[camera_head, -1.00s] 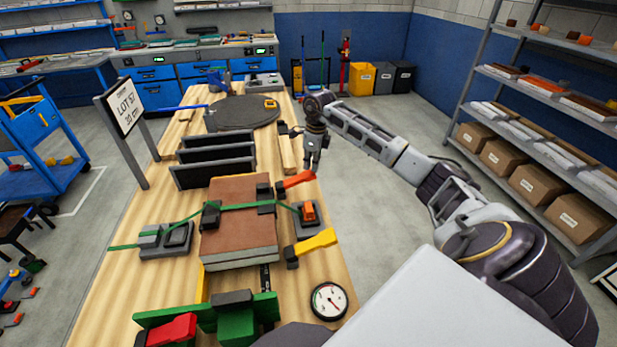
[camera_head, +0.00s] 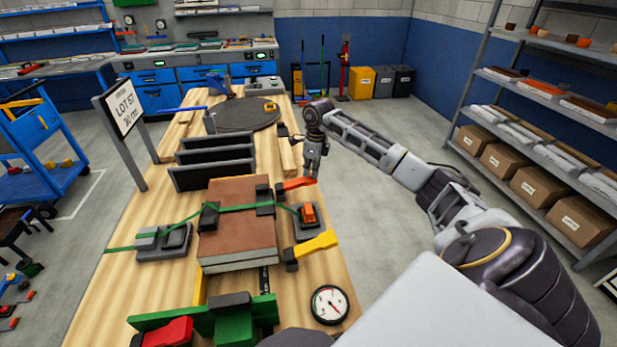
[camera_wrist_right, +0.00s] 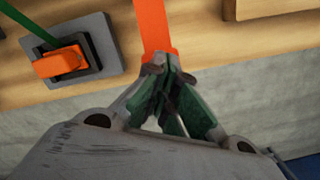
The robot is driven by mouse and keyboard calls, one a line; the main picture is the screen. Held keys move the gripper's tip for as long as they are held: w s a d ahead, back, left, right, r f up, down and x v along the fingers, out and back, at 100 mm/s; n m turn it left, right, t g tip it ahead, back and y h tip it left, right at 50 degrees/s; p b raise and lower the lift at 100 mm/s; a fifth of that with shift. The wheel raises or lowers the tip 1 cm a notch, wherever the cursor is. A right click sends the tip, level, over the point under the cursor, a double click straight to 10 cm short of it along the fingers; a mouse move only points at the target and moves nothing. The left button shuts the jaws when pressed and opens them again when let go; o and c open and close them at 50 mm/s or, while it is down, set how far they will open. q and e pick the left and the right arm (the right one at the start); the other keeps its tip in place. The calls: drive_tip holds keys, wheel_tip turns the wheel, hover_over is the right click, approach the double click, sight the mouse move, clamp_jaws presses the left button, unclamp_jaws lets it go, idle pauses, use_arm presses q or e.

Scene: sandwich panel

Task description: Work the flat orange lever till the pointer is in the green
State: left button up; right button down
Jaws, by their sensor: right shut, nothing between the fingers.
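The flat orange lever (camera_head: 297,184) sticks out to the right from a black clamp at the panel's right edge. My right gripper (camera_head: 312,174) is at its free end. In the right wrist view the lever (camera_wrist_right: 154,25) runs down to the closed fingertips (camera_wrist_right: 165,68), which meet or nearly meet its end. The fingers are shut with nothing between them. The round gauge (camera_head: 329,304) lies near the table's front right; its pointer leans to the lower right, and its green zone is too small to make out. My left gripper is out of view.
The brown sandwich panel (camera_head: 238,235) is strapped with green webbing. A yellow lever (camera_head: 317,244) and an orange ratchet buckle (camera_head: 308,213) sit close to the orange lever; the buckle (camera_wrist_right: 62,62) also shows in the wrist view. Floor right of the table is clear.

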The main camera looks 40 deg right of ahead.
drive_tip(key=shift+f+b, duration=0.7)
drive_tip(key=shift+f, duration=0.9)
drive_tip(key=shift+r, duration=0.1)
drive_tip(key=shift+s+d+r+p, duration=0.15)
drive_tip(key=shift+s+d, duration=0.1)
drive_tip(key=shift+s, duration=0.2)
drive_tip(key=shift+s+d+r+p, duration=0.1)
drive_tip(key=shift+s+d+r, duration=0.1)
drive_tip(key=shift+s+d, duration=0.15)
drive_tip(key=shift+s+d+r+p, duration=0.1)
drive_tip(key=shift+s+d+r, duration=0.1)
drive_tip(key=shift+s, duration=0.3)
wheel_tip(320, 180, up, 8)
drive_tip(key=shift+s+d, duration=0.25)
drive_tip(key=shift+s, duration=0.05)
